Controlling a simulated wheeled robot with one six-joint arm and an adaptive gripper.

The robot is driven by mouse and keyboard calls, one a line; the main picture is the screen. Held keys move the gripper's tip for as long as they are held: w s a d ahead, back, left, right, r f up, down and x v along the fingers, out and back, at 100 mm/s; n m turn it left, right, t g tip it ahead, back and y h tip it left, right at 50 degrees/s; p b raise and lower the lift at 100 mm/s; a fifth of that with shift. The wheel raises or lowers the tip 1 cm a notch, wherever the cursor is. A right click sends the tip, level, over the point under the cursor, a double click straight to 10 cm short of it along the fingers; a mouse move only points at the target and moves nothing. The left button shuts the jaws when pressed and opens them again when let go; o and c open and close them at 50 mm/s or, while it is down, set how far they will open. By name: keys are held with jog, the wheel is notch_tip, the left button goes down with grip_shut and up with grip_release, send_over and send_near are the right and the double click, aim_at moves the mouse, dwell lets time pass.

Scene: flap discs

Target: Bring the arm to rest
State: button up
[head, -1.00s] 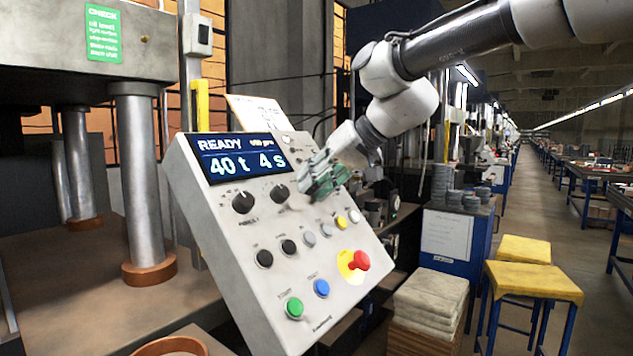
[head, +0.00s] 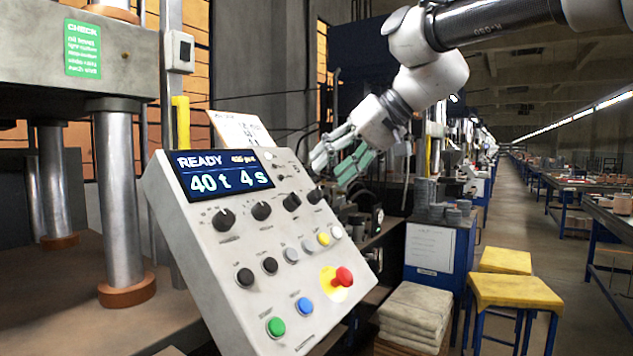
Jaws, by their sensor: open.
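My arm reaches in from the top right in the head view. My gripper (head: 335,166) is open and empty, with pale and green fingers. It points down and left, near the upper right edge of the grey control panel (head: 205,250). I cannot tell the exact gap between the fingers and the panel. The panel's screen (head: 222,175) reads READY, 40 t and 4 s. Below it are dark knobs, several coloured buttons and a red emergency knob (head: 343,277) on a yellow disc.
A press with steel columns (head: 119,200) stands at the left. A blue cabinet (head: 437,250) with stacked discs, a pile of pale cloths (head: 415,310) and yellow-topped stools (head: 517,291) are at the right. The aisle beyond is clear.

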jog(key=shift+s+d+r, duration=0.25)
jog(key=shift+d+r, duration=0.2)
jog(key=s+d+f+m+h, duration=0.1)
jog(key=s+d+f+h, duration=0.15)
jog(key=d+f, duration=0.4)
jog(key=s+d+f+m+h, duration=0.1)
jog(key=s+d+f+h, duration=0.15)
jog(key=d+f, duration=0.4)
jog(key=s+d+f+m+h, duration=0.1)
jog(key=s+d+f, duration=0.4)
jog(key=s+d, duration=0.2)
jog(key=s+d+f+m+h, duration=0.1)
jog(key=s+d+f+h, duration=0.1)
jog(key=s+d+f, duration=0.3)
jog(key=shift+s+d+g, duration=0.3)
jog(key=shift+s+d, duration=0.7)
jog(key=shift+d, duration=0.05)
